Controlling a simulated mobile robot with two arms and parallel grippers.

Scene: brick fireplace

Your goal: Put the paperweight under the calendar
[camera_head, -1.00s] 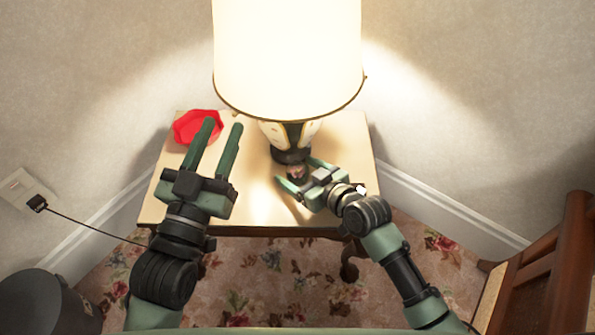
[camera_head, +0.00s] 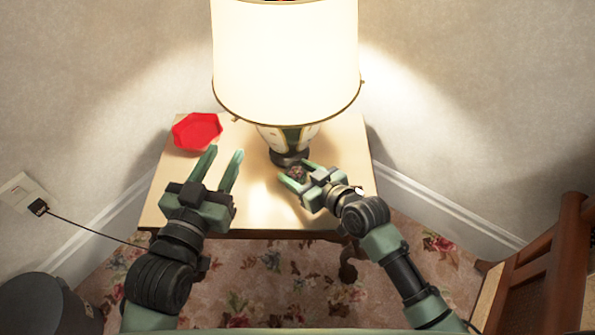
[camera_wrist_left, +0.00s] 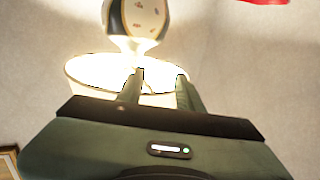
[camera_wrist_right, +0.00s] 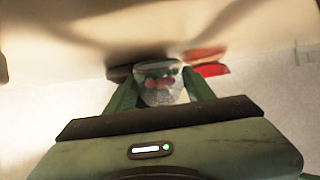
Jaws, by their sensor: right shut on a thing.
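A small roundish glass paperweight with dark and pinkish colours inside (camera_head: 297,173) is between the fingers of my right gripper (camera_head: 296,171), beside the lamp's base. The right wrist view shows the paperweight (camera_wrist_right: 160,84) clear and with pink spots, gripped between both fingers. My left gripper (camera_head: 225,153) is open and empty over the left of the table, just below a flat red hexagonal object (camera_head: 197,131). I cannot tell whether this red object is the calendar. No other calendar can be made out.
A lit lamp with a large white shade (camera_head: 286,62) stands on the pale side table (camera_head: 255,205), close to my right gripper. A wooden chair (camera_head: 540,262) is at the right. A dark bin (camera_head: 45,305) is at the lower left. The table's front middle is clear.

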